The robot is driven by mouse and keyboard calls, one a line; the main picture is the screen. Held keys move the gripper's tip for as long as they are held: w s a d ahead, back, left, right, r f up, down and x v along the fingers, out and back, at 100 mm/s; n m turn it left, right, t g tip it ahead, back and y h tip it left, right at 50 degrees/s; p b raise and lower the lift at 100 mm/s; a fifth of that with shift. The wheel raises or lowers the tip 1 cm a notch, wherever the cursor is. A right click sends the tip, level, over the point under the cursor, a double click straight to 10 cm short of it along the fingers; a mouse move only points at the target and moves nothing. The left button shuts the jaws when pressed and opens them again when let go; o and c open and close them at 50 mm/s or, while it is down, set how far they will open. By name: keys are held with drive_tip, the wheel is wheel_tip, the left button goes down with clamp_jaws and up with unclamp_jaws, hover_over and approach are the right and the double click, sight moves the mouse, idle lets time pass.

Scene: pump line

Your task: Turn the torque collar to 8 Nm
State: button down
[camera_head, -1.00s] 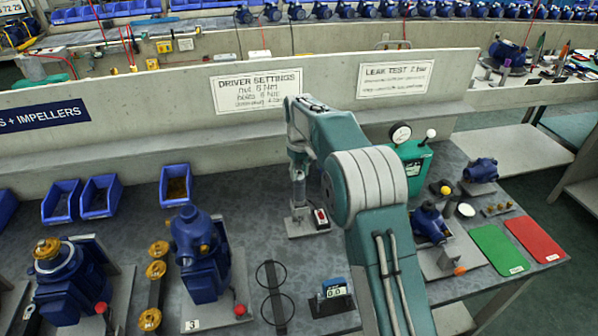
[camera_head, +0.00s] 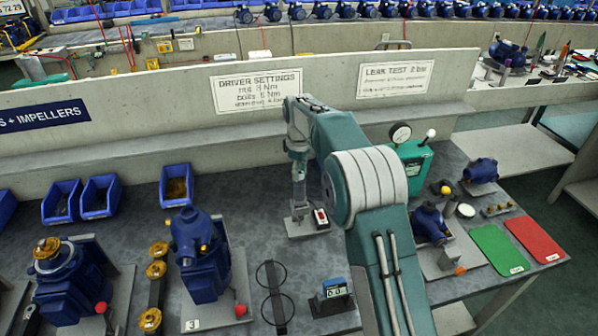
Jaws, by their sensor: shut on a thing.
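The torque driver (camera_head: 299,193) is a slim grey tool standing upright in a grey stand (camera_head: 303,227) at mid-table. My gripper (camera_head: 298,172) points down over it and is shut on its upper part. The torque collar itself is too small, and partly covered by my gripper, to make out; its setting cannot be read. A small display box (camera_head: 335,290) in front appears to show 0.0. The driver settings sign (camera_head: 257,91) on the wall behind has a nut line that seems to read 8 Nm.
A red switch (camera_head: 321,216) sits on the stand's right side. Blue pumps (camera_head: 200,255) stand left, blue bins (camera_head: 100,197) behind them. A green leak tester (camera_head: 412,160), green mat (camera_head: 497,249) and red mat (camera_head: 533,239) are right.

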drive_tip(key=shift+f, duration=0.2)
drive_tip(key=shift+c, duration=1.8)
unclamp_jaws()
drive_tip(key=shift+r, duration=0.1)
wheel_tip(320, 180, up, 12)
drive_tip(key=shift+a, duration=0.1)
